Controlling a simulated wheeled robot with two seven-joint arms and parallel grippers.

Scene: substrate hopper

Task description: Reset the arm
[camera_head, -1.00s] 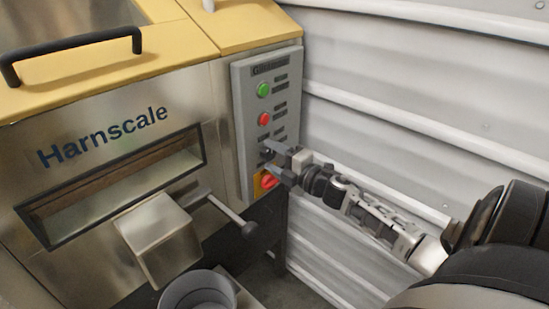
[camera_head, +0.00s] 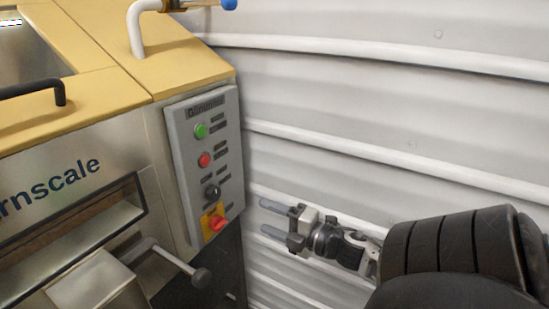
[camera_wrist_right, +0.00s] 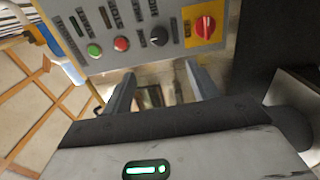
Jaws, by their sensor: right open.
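My right gripper (camera_head: 268,218) is open and empty in the head view, in front of the corrugated wall and to the right of the grey control panel (camera_head: 183,158). Its two fingers point left toward the panel's lower part, apart from it. In the right wrist view the open fingers (camera_wrist_right: 162,88) show below the panel (camera_wrist_right: 130,58), with nothing between them. The panel carries a green button (camera_head: 201,130), a red button (camera_head: 205,159), a black knob (camera_head: 212,192) and a red switch on a yellow plate (camera_head: 217,224). My left gripper is not in view.
The steel hopper (camera_head: 112,141) with a yellow top stands at the left. A white pipe with a blue handle (camera_head: 136,32) rises on top. The corrugated wall (camera_head: 340,95) closes off the right side.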

